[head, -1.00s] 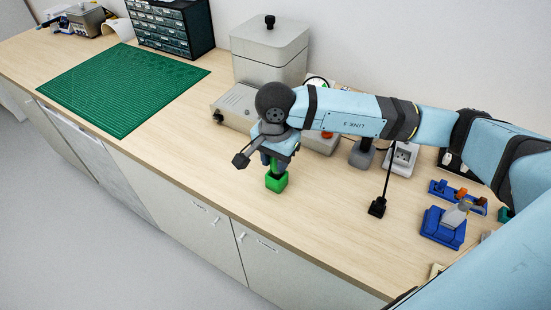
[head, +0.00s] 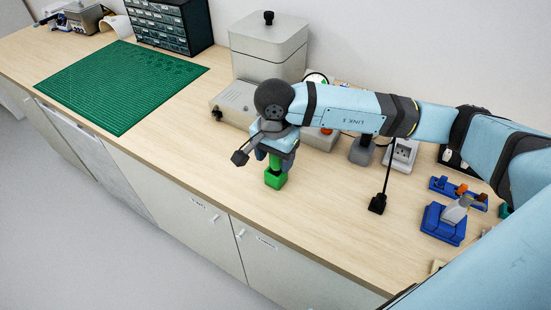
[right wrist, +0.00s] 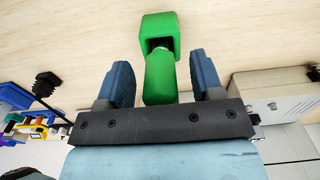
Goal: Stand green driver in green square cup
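The green square cup (head: 275,181) stands on the bench in the head view, and its open mouth shows in the right wrist view (right wrist: 157,24). The green driver (right wrist: 159,78) has its lower end in the cup's mouth and its handle sticks out towards my gripper. In the head view, a short part of the driver (head: 276,161) shows above the cup. My right gripper (right wrist: 162,80) is open, with one blue finger on each side of the handle and a gap on both sides. My left gripper is not in view.
A grey metal box (head: 234,102) lies behind my gripper. A small black stand (head: 377,203) with a thin upright is to the right, and blue fixtures (head: 443,224) lie farther right. The green mat (head: 120,85) is at the left. The bench around the cup is clear.

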